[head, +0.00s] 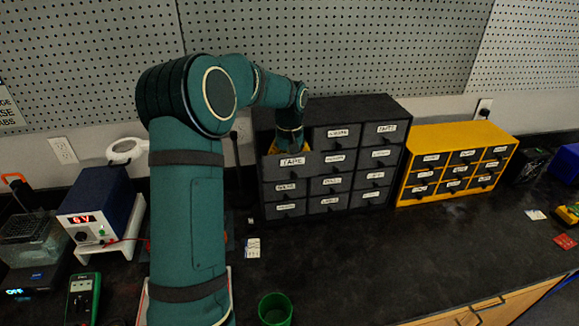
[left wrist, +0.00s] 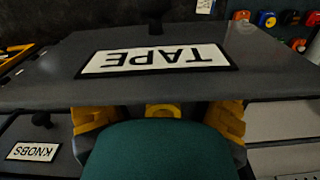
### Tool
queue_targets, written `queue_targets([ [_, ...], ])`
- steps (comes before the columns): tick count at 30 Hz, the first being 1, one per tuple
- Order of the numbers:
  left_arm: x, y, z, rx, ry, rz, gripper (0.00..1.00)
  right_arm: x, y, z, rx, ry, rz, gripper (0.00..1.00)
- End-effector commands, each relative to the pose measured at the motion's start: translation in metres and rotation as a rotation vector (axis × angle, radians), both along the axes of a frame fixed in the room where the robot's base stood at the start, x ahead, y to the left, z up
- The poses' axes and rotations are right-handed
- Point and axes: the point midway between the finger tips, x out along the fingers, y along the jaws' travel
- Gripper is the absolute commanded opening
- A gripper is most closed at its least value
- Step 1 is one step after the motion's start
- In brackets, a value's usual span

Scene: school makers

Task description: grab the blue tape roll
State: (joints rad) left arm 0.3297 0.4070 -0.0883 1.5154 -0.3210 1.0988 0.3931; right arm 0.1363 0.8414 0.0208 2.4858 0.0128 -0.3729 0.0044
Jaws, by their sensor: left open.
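The black drawer cabinet (head: 330,200) stands against the wall. Its top-left drawer, labelled TAPE (head: 292,161), is pulled out. My left gripper (head: 288,148) points down into this open drawer, just behind its front panel. In the left wrist view, the drawer front with the TAPE label (left wrist: 155,59) shows upside down, and the yellow parts of my open left gripper (left wrist: 163,112) show beyond it. The fingertips and the drawer's inside are hidden. I cannot make out the blue tape roll in the drawer. My right gripper is not in view.
A yellow drawer cabinet (head: 455,160) stands to the right. A blue power supply (head: 95,206) and green multimeter (head: 83,298) are at left; a green cup (head: 275,309) is in front. Small round coloured items, one blue (left wrist: 266,20), show in the wrist view.

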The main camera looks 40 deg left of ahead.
Motion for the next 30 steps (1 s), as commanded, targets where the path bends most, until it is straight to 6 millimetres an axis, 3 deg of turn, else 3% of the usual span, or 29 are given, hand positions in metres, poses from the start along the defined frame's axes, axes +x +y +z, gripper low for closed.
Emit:
queue_targets([
  [7,0.000,0.000,-0.001,0.000,0.000,0.000,0.76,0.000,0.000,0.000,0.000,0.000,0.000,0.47],
  [12,0.000,0.000,-0.001,0.000,0.000,0.000,0.17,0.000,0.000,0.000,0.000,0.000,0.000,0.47],
  [23,0.000,0.000,0.002,0.001,-0.001,0.000,0.17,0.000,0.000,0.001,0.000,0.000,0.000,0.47],
  [30,0.001,0.000,0.038,0.002,-0.004,-0.001,0.16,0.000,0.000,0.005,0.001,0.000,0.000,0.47],
])
